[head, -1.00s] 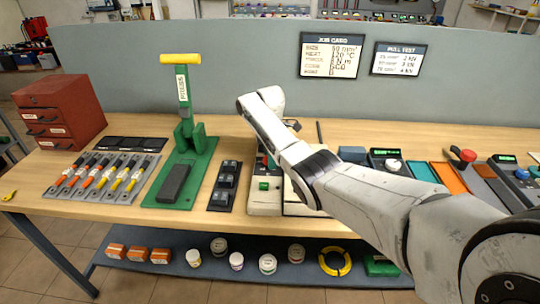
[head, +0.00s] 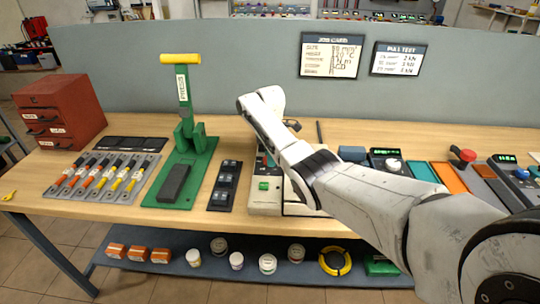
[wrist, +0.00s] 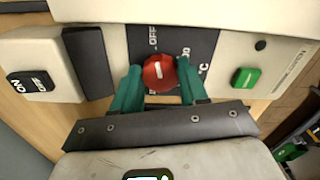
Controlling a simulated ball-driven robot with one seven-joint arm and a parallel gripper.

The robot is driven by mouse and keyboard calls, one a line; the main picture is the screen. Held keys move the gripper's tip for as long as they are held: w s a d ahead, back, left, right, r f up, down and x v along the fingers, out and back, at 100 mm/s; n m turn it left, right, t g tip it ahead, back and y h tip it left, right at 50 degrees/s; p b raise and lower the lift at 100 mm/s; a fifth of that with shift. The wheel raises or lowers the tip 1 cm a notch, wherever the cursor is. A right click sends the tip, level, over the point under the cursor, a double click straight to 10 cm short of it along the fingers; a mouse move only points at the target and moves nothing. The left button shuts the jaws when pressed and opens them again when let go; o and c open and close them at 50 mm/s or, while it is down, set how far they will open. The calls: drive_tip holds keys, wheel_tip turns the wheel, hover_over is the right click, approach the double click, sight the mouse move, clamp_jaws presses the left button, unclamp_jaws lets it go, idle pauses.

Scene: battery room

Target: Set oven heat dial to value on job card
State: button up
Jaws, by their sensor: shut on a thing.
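The oven heat dial (wrist: 159,73) is a red round knob with a short white mark, set in a dark panel (wrist: 203,44) with OFF and °C lettering. In the wrist view my gripper (wrist: 158,82) has its teal fingers shut on the dial, one at each side. The mark runs roughly up and down the picture; its exact setting is hard to read. The oven (head: 266,196) is a pale box with a green button, partly hidden behind my arm in the head view, as are the dial and fingers. The job card (head: 329,55) hangs on the grey partition; its heat line appears to read 120 °C.
A black ON/OFF rocker switch (wrist: 31,84) and a green button (wrist: 244,78) flank the dial. A green press (head: 185,150) and a black block of switches (head: 223,186) stand left of the oven. A pull test card (head: 398,58) hangs beside the job card.

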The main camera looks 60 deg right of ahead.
drive_tip(key=m+p, duration=0.1)
drive_tip(key=m, duration=0.2)
drive_tip(key=shift+a+r, duration=0.1)
drive_tip(key=m, duration=0.4)
drive_tip(key=shift+p, duration=0.3)
drive_tip(key=m, duration=0.3)
drive_tip(key=shift+a+m, duration=0.1)
drive_tip(key=shift+m, duration=0.2)
drive_tip(key=m, duration=0.3)
drive_tip(key=shift+m, duration=0.3)
drive_tip(key=m, duration=0.6)
drive_tip(key=shift+w+a, duration=0.1)
drive_tip(key=shift+w, duration=0.05)
drive_tip(key=m, duration=0.4)
drive_tip(key=shift+m+b, duration=0.3)
drive_tip(key=shift+b, duration=0.05)
drive_tip(key=shift+w+m, duration=0.1)
drive_tip(key=shift+m, duration=1.2)
